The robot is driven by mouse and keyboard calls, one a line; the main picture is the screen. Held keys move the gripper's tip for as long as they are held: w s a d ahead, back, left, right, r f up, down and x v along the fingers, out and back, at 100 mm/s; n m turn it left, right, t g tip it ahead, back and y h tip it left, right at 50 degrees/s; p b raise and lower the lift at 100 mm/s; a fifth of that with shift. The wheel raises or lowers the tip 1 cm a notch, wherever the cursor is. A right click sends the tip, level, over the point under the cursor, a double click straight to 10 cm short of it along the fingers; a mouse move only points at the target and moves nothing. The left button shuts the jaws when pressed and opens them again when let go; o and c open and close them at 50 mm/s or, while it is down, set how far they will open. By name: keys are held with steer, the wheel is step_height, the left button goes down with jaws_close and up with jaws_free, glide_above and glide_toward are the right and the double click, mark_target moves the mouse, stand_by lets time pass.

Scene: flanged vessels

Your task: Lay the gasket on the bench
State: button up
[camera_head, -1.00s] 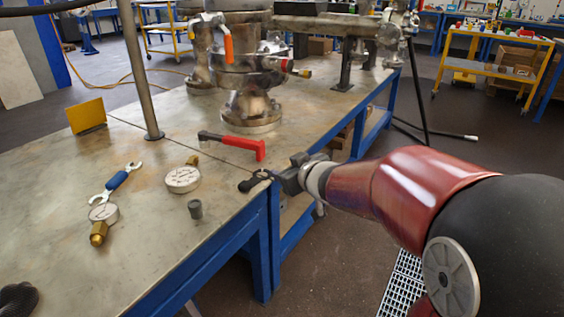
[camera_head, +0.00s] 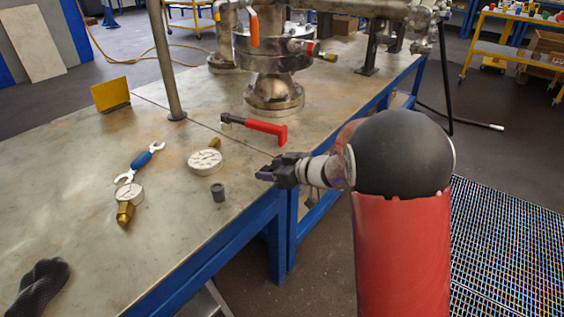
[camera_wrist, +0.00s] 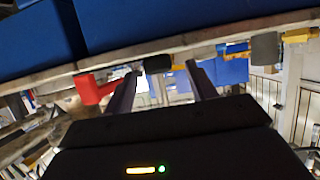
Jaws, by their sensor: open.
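My gripper (camera_head: 262,174) is at the near right edge of the bench (camera_head: 75,180), pointing left across it, its dark fingers just past the edge. In the wrist view, my gripper (camera_wrist: 163,70) has its two fingers apart. A small black object (camera_wrist: 158,63) shows between the fingertips, by the bench edge. I cannot tell whether it is the gasket or whether it touches a finger. No ring shape shows clearly in either current view. The fingers may hide something in the head view.
Near my gripper are a red-handled tool (camera_head: 265,130), a round gauge (camera_head: 205,162) and a small grey cylinder (camera_head: 218,191). A blue-handled wrench (camera_head: 139,163), a gauge with brass fitting (camera_head: 125,210) and a dark glove (camera_head: 42,285) lie farther left. A flanged vessel (camera_head: 272,70) stands behind.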

steer(key=shift+w+a+f, duration=0.2)
steer(key=shift+w+a, duration=0.1)
steer(key=shift+a, duration=0.05)
steer(key=c, duration=1.2)
steer(key=shift+o, duration=0.2)
steer(key=shift+r, duration=0.1)
